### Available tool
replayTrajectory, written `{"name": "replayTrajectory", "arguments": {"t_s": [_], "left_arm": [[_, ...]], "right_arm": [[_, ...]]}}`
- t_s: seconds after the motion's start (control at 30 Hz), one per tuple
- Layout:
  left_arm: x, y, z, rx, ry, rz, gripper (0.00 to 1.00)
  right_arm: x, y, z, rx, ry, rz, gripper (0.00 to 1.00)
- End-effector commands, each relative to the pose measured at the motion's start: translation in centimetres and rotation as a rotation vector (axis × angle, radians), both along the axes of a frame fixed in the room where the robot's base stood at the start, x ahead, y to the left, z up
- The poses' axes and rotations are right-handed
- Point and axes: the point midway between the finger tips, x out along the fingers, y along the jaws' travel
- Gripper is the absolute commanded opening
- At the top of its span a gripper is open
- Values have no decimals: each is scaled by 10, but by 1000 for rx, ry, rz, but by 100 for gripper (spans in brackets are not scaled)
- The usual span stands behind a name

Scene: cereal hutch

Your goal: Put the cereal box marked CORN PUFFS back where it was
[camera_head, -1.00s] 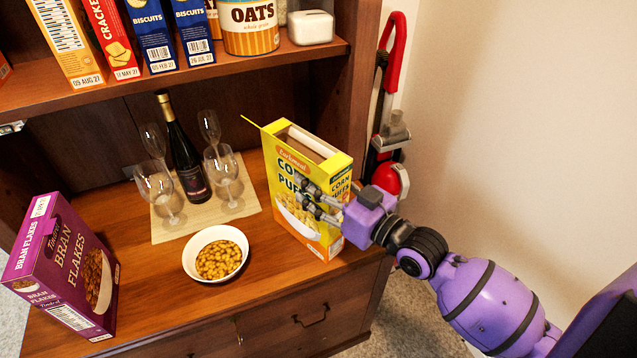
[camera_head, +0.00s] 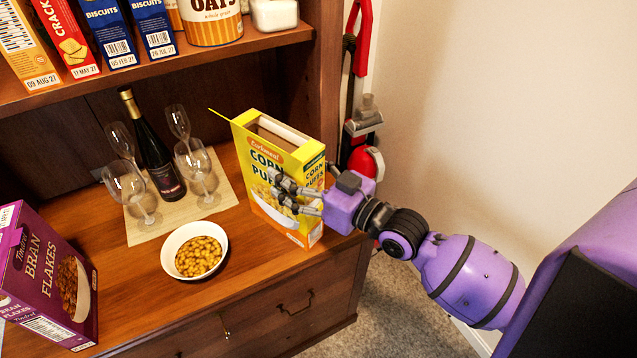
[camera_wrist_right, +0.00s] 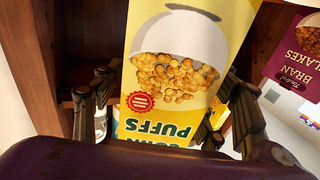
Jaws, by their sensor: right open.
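The yellow CORN PUFFS box (camera_head: 266,165) stands upright on the hutch counter, right of the bowl and glasses, with its top flap open. My right gripper (camera_head: 284,194) is open at the box's right side, with its fingers across the lower front in the head view. In the right wrist view the box (camera_wrist_right: 180,60) shows upside down between the spread fingers (camera_wrist_right: 168,105); I cannot tell whether they touch it. My left gripper is not in view.
A white bowl of cereal (camera_head: 194,250) stands just left of the box. A wine bottle (camera_head: 152,150) and several glasses stand on a mat (camera_head: 228,190) behind. A purple BRAN FLAKES box (camera_head: 45,270) is at far left. A red vacuum cleaner (camera_head: 361,110) stands beside the hutch.

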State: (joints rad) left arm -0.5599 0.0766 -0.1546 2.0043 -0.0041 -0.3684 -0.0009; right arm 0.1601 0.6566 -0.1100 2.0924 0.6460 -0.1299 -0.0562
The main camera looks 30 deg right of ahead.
Motion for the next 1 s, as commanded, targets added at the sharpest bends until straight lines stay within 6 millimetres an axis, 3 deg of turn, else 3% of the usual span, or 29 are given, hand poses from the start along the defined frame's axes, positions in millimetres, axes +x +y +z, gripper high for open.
{"name": "replayTrajectory", "arguments": {"t_s": [0.4, 0.6, 0.83, 0.93, 1.0], "left_arm": [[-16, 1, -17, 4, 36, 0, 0], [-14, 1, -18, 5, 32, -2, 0], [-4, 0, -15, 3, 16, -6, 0], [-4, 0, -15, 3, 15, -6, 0], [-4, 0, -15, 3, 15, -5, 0]], "right_arm": [[-79, -37, -5, -2, 10, 1, 67], [-97, -46, -3, -1, 5, 0, 67], [-102, -48, -3, 0, 5, -1, 67], [-107, -52, -23, -9, 41, -29, 67], [-120, -58, -57, -26, 105, -75, 67]]}}
